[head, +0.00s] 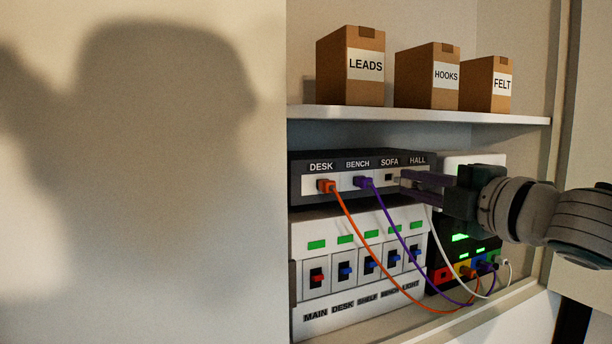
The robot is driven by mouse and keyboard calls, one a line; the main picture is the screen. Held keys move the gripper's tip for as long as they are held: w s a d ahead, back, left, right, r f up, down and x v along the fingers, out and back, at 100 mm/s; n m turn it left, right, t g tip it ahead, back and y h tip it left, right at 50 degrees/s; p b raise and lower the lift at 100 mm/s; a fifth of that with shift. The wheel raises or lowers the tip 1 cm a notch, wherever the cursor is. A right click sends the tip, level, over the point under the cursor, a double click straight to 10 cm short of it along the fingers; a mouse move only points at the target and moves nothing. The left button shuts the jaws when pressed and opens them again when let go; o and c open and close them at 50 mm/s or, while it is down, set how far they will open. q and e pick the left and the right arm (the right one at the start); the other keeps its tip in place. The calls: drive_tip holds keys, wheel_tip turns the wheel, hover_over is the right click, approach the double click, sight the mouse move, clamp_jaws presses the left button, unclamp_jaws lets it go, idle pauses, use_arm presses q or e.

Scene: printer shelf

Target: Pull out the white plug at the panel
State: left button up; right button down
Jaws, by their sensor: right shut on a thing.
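The panel (296,188) is a dark box with a pale socket strip under the labels DESK, BENCH, SOFA and HALL. My right gripper (405,180) reaches in from the right and is shut on the white plug (415,184) at the HALL end. The fingers mostly hide the plug, and I cannot tell how deep it sits in its socket. Its white cable (436,232) hangs down from the gripper to the black unit at the lower right. An orange plug (326,186) sits in DESK and a purple plug (363,183) in BENCH. SOFA shows a dark, empty socket. My left gripper is out of view.
Orange (369,255) and purple cables (402,238) hang in front of the switch box (318,236) to the black unit (441,254). Boxes marked LEADS (339,82), HOOKS (418,88) and FELT (478,95) stand on the shelf (400,114) above. Open space lies in front.

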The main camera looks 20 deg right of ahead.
sight(415, 184)
drive_tip(key=shift+s+d+p, duration=0.1)
drive_tip(key=shift+s+p, duration=0.25)
drive_tip(key=shift+s, duration=1.3)
